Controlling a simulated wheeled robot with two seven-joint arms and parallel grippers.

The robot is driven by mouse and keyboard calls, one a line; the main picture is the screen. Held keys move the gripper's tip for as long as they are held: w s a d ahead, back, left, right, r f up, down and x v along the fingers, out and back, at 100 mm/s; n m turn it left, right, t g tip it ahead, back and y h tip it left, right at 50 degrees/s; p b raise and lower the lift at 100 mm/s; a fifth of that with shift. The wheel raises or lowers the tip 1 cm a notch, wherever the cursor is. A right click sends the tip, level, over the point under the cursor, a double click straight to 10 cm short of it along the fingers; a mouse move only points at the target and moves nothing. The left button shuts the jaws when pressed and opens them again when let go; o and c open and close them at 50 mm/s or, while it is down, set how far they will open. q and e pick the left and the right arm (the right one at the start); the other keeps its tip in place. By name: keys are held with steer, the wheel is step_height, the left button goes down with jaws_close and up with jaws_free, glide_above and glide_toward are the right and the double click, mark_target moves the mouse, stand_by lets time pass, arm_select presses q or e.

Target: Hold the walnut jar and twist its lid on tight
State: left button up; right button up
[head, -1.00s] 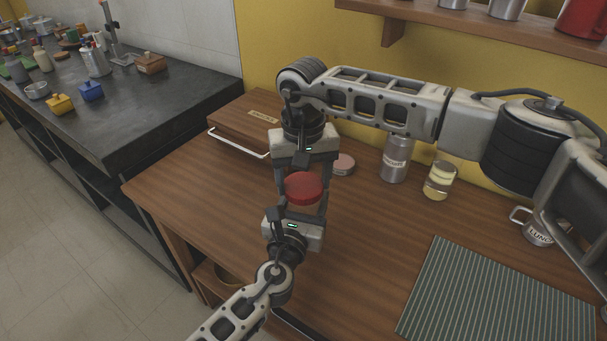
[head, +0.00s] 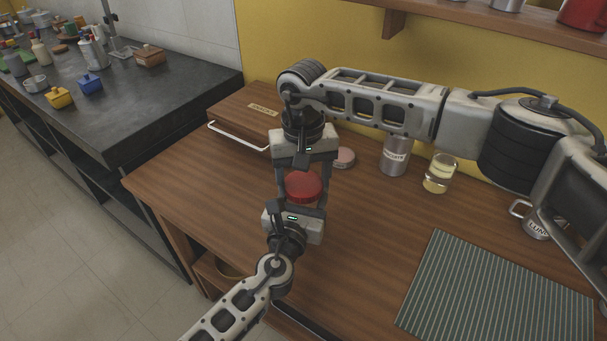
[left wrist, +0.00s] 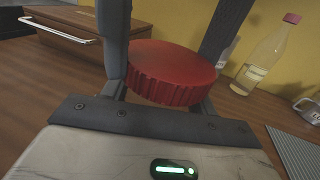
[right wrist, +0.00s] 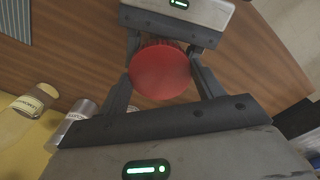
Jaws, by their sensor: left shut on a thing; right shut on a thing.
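The jar's round, ribbed red lid (head: 303,186) is between my two facing grippers above the wooden worktop; it also shows in the left wrist view (left wrist: 172,72) and right wrist view (right wrist: 160,71). The jar body under it is hidden by the lid and fingers, and I cannot read its label. My left gripper (head: 300,203) comes from the front, its fingers running in under the lid, shut on the jar. My right gripper (head: 303,180) comes from the back, its fingers on both sides of the lid, shut on it. Whether the lid is seated cannot be seen.
A wooden box (head: 240,115) with a metal bar is at the back left. A striped mat (head: 495,290) and steel mug (head: 535,225) lie right.

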steer(key=shift+f, duration=0.25)
arm_select(q)
jaws_close()
arm_select(e)
steer(key=m, duration=0.7)
steer(key=shift+m, duration=0.4)
steer(key=m, duration=0.5)
